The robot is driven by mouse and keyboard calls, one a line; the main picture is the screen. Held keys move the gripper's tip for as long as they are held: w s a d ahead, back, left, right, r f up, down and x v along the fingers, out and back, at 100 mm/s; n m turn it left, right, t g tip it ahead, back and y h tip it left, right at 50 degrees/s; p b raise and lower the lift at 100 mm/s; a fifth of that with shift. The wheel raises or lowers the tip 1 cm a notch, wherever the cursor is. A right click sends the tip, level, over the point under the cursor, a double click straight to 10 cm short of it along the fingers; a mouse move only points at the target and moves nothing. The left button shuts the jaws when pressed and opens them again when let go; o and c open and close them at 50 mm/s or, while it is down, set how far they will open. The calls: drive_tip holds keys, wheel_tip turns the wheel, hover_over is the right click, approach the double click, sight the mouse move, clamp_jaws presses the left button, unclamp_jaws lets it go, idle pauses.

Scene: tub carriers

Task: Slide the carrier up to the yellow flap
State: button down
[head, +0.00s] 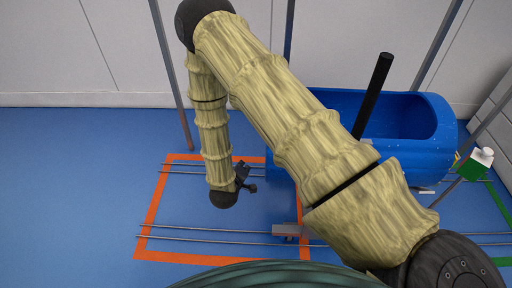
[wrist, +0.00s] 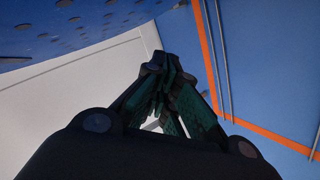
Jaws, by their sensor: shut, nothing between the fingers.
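The carrier is a blue tub (head: 437,150) with rounded ends, standing over the floor rails right of centre in the head view. My arm hides much of its left and front. A black post (head: 374,92) rises by its near side. A small yellow piece (head: 456,159) shows at the tub's right end; I cannot tell if it is the yellow flap. My gripper (head: 247,177) is low, just left of the tub, with a small gap seen between them. In the wrist view its dark green fingers (wrist: 160,75) are closed together and empty.
Metal rails (head: 205,239) run left to right through an orange floor outline (head: 150,215). A grey block (head: 290,231) sits on the near rail. A green and white box (head: 478,163) stands right. Thin metal posts (head: 170,75) stand around. The left floor is clear.

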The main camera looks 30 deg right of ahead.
drive_tip(key=w+a+r+g+h+b, duration=0.2)
drive_tip(key=w+r+g+h+b, duration=0.3)
drive_tip(key=w+h+b, duration=0.55)
drive_tip(key=s+d+y+b, duration=0.1)
drive_tip(key=d+b, duration=0.4)
drive_tip(key=d, duration=0.7)
drive_tip(key=shift+s+d+f+m, duration=0.25)
drive_tip(key=shift+s+m, duration=0.15)
drive_tip(key=shift+s, duration=0.25)
drive_tip(key=shift+r, duration=0.1)
